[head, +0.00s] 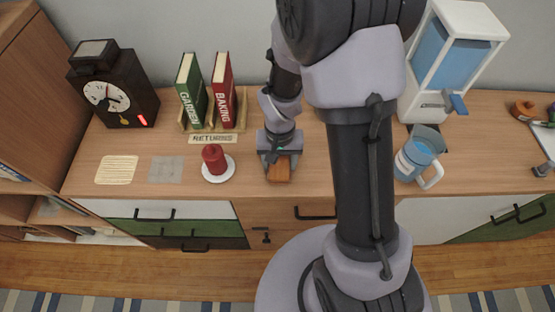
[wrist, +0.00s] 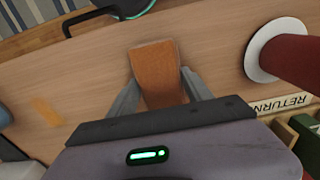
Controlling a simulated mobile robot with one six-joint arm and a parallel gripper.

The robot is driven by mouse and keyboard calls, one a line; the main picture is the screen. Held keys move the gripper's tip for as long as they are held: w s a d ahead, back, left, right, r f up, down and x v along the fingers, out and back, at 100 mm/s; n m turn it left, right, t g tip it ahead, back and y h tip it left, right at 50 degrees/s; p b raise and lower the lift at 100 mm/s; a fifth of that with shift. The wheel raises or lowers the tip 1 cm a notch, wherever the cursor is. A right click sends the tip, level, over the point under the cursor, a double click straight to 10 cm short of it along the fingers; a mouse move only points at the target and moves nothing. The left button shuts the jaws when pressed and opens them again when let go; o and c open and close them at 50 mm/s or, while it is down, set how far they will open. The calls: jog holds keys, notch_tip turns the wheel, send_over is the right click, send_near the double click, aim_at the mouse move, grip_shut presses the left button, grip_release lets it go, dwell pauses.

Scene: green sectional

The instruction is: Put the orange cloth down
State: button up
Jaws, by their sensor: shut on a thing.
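The orange cloth (wrist: 158,75) shows in the wrist view between the two fingers of my gripper (wrist: 160,98), which is shut on it. In the head view the cloth (head: 279,170) is a small orange-brown patch just in front of my gripper (head: 279,160), over the wooden counter (head: 120,145). The cloth is close to the counter top; I cannot tell whether it touches. Its rear part is hidden by the gripper.
A red candle on a white dish (head: 217,178) stands left of my gripper. Behind are books in a holder (head: 229,118) with a RETURNS sign (head: 213,138). A pitcher (head: 412,160) stands right. A clock (head: 112,95) and two flat squares (head: 117,170) are at left.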

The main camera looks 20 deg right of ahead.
jog(key=shift+s+f, duration=0.15)
jog(key=shift+f, duration=0.1)
jog(key=o, duration=1.6)
jog(key=shift+a, duration=0.1)
notch_tip(320, 180, up, 12)
jog(key=p, duration=0.6)
notch_tip(320, 180, up, 11)
jog(key=t, duration=0.2)
send_over(280, 163)
jog(key=s+a, duration=0.1)
jog(key=s, duration=0.1)
jog(key=s+a+r+t+y, duration=0.2)
jog(key=s+a+r+t, duration=0.1)
jog(key=s+r, duration=0.7)
jog(key=shift+s+r+m+t, duration=0.15)
jog(key=shift+s+m+t, duration=0.2)
jog(key=shift+m+t, duration=0.05)
jog(key=shift+f+b, duration=0.45)
jog(key=shift+b, duration=0.25)
